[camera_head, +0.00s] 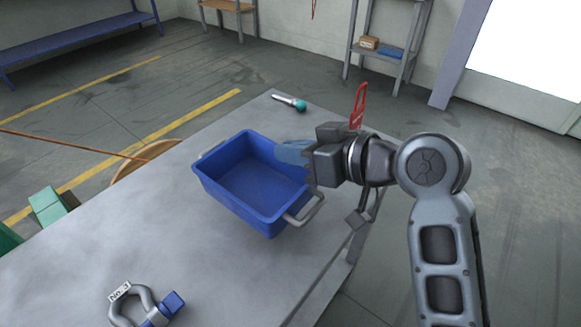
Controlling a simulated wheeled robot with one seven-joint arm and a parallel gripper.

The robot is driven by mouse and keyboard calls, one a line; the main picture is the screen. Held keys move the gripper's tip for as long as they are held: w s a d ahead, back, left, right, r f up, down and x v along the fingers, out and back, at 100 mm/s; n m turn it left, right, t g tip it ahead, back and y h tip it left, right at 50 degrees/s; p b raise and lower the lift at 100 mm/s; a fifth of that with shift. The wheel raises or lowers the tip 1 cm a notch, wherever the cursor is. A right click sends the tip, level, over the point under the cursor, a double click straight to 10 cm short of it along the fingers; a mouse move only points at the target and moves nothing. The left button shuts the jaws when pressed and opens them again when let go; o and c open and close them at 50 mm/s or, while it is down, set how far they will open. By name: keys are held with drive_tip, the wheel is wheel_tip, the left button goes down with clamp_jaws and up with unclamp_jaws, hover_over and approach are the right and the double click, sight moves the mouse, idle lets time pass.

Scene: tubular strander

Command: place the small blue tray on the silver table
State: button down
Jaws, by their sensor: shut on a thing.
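The small blue tray (243,205) is an open, empty bin with grey handles at its left and right ends. It is over the silver table (130,230), near the table's right edge. It looks close to level, and I cannot tell whether its base touches the table top. My gripper (293,153) comes in from the right and is shut on the tray's far right rim. The fingertips are partly hidden at the rim.
A shackle with a blue pin (155,312) lies at the table's near edge. A teal-tipped tool (290,102) lies at the far corner. A red tool (358,105) shows behind my wrist. Bare table lies left of the tray. A shelf (385,45) stands at the back.

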sight(291, 169)
drive_tip(key=shift+w+a+f, duration=0.1)
drive_tip(key=shift+a+f, duration=0.15)
drive_tip(key=shift+f, duration=1.85)
drive_tip(key=shift+f, duration=0.1)
drive_tip(key=c, duration=1.3)
unclamp_jaws()
drive_tip(key=shift+o, duration=0.2)
drive_tip(key=v, duration=1.2)
